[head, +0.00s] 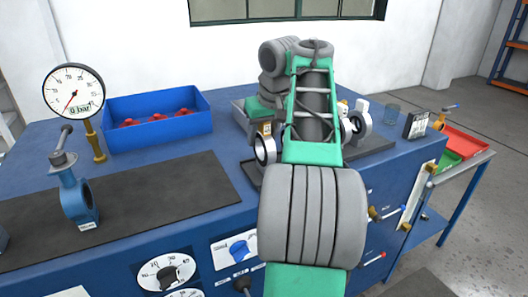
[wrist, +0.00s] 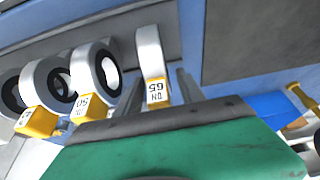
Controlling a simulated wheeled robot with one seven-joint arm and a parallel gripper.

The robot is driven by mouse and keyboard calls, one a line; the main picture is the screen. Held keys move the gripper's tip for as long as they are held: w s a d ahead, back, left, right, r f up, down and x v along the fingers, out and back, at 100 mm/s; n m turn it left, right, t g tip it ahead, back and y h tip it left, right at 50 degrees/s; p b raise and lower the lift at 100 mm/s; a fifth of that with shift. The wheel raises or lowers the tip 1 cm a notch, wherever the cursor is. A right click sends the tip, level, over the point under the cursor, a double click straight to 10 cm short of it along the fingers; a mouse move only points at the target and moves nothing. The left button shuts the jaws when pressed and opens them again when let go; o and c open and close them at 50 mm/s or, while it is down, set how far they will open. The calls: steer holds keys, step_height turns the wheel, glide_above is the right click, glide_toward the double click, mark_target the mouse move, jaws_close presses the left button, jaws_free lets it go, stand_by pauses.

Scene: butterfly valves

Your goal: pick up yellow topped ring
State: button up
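A white ring with a yellow top marked DN 65 (wrist: 152,55) shows edge-on in the wrist view. My gripper (wrist: 157,84) has its two dark fingers apart, one on each side of this ring's yellow tab, with a small gap at the right finger. Two more yellow-topped rings stand to the left: one marked 50 (wrist: 94,70) and one at the far left (wrist: 42,85). In the head view my arm covers much of this area; a white ring with a dark inside (head: 265,150) shows left of the arm.
A blue bin (head: 155,135) with red parts stands at the back left. A pressure gauge (head: 73,91) and a blue valve (head: 76,200) stand left on the bench. The dark mat (head: 150,205) is mostly clear.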

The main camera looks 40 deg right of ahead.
jaws_close()
stand_by(1.2)
